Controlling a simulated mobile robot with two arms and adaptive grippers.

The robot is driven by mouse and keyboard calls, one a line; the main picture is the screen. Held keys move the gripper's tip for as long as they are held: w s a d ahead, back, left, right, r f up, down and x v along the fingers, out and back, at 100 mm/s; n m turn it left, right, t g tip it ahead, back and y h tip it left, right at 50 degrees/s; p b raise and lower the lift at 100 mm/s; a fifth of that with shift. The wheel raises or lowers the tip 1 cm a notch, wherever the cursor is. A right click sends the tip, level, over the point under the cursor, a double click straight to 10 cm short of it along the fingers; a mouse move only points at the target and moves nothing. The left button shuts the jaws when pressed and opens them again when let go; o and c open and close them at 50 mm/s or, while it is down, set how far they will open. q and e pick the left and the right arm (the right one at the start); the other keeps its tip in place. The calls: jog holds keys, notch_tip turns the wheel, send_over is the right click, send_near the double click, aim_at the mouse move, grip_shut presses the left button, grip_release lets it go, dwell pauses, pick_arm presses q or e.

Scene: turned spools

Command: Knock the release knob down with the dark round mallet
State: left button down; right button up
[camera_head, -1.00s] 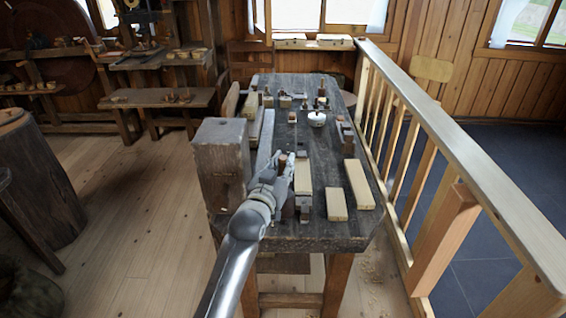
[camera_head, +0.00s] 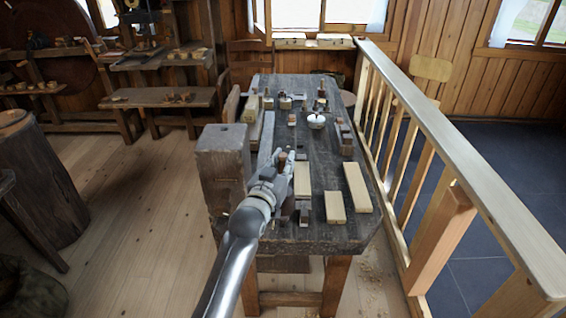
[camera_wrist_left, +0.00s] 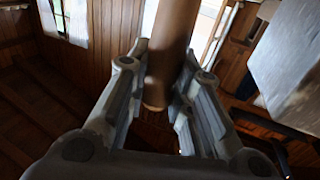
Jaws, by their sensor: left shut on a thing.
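My left gripper (camera_head: 280,166) is over the near left part of the dark workbench (camera_head: 325,180). It is shut on a brown round wooden handle (camera_head: 283,158), whose upper end stands above the fingers. In the left wrist view the handle (camera_wrist_left: 168,50) runs between the two fingers (camera_wrist_left: 155,98). I take it for the mallet's handle; a dark round head cannot be made out. A white round piece with a small dark red knob (camera_head: 316,120) stands farther back on the bench. I cannot tell whether it is the release knob. My right gripper is not in view.
A tall grey wooden block (camera_head: 222,165) stands left of my gripper. Pale boards (camera_head: 357,187) and small dark blocks (camera_head: 304,213) lie to its right. Several small turned pieces crowd the far end. A wooden railing (camera_head: 450,170) runs along the bench's right side.

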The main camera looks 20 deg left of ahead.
pick_arm(q)
jog(key=shift+w+f, duration=0.1)
notch_tip(320, 180, down, 4)
jog(key=shift+r+b, duration=0.25)
jog(key=shift+b, duration=0.8)
jog(key=shift+f, duration=0.15)
notch_tip(320, 180, up, 3)
jog(key=p, duration=0.3)
jog(key=shift+r, duration=0.2)
